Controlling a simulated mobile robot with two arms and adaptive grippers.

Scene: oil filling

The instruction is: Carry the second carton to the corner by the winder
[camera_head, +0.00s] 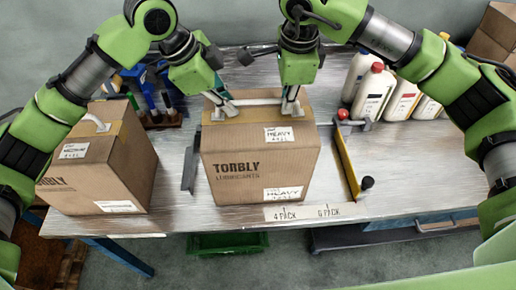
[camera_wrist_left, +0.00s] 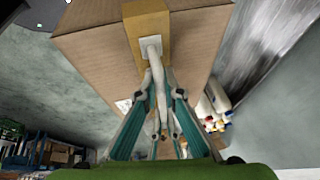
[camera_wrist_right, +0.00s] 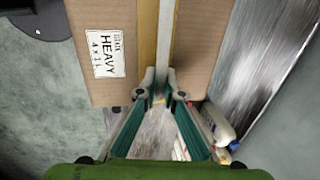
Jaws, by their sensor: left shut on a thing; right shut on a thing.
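A brown carton (camera_head: 240,165) with TORBLY and HEAVY labels is at the middle of the metal table; I cannot tell whether it rests there or is just clear. A pale strap handle (camera_head: 258,101) runs across its taped top. My left gripper (camera_head: 227,106) is shut on the strap's left end; the strap also shows in the left wrist view (camera_wrist_left: 154,70). My right gripper (camera_head: 291,106) is shut on its right end, and the carton's HEAVY label (camera_wrist_right: 107,53) shows in the right wrist view. A second carton (camera_head: 105,170) stands at left, untouched. I cannot pick out the winder.
A yellow bar (camera_head: 346,165) with a red knob stands just right of the held carton, and a grey metal plate (camera_head: 189,169) just left. White bottles (camera_head: 374,92) and blue-handled tools (camera_head: 148,95) are at the back. The table's right part (camera_head: 420,165) is clear.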

